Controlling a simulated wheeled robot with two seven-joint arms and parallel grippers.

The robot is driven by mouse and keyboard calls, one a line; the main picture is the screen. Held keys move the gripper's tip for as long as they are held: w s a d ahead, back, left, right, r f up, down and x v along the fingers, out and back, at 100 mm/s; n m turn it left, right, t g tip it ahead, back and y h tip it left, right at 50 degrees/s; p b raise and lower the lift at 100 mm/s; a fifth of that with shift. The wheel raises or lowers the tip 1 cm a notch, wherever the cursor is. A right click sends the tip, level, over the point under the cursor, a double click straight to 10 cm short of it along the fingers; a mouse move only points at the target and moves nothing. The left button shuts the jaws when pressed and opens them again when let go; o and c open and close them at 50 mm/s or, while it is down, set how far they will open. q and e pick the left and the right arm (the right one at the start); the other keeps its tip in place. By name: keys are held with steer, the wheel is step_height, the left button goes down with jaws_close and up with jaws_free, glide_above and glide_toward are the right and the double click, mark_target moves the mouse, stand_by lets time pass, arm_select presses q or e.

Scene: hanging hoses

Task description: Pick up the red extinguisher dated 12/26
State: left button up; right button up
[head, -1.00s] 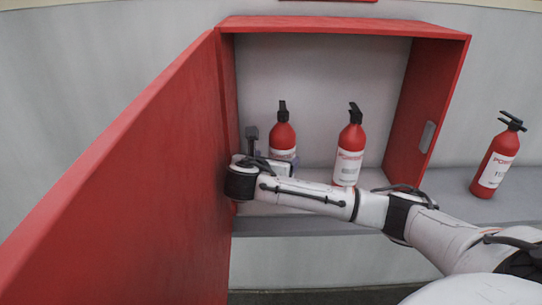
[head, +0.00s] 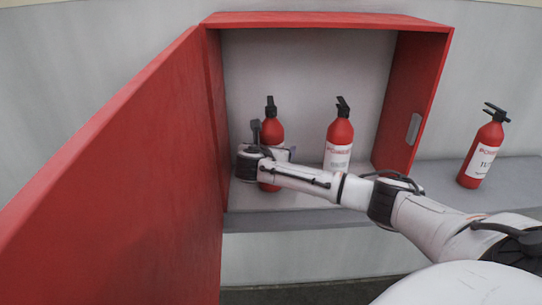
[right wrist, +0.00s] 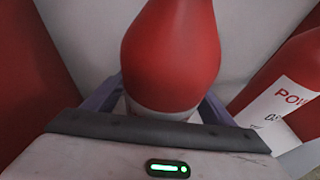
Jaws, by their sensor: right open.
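Three red extinguishers with black tops show in the head view. The left extinguisher (head: 272,131) stands upright in the red cabinet, its label hidden behind my right arm. It fills the middle of the right wrist view (right wrist: 172,60). My right gripper (head: 268,152) is open, with a finger on each side of this extinguisher's body; I cannot tell whether they touch it. The middle extinguisher (head: 340,133) stands upright to its right, and the right extinguisher (head: 484,150) stands outside the cabinet. I cannot read any date in full. My left gripper is out of view.
The open cabinet door (head: 120,180) fills the left side. The cabinet's right wall (head: 413,95) stands between the middle and right extinguishers. The grey ledge (head: 435,175) is clear between that wall and the right extinguisher. In the right wrist view the middle extinguisher (right wrist: 290,85) is close on the right.

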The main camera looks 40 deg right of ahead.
steer(key=shift+c, duration=0.5)
steer(key=c, duration=1.8)
steer(key=shift+w+r, duration=0.1)
steer(key=shift+r, duration=0.05)
jaws_close()
steer(key=shift+r, duration=0.1)
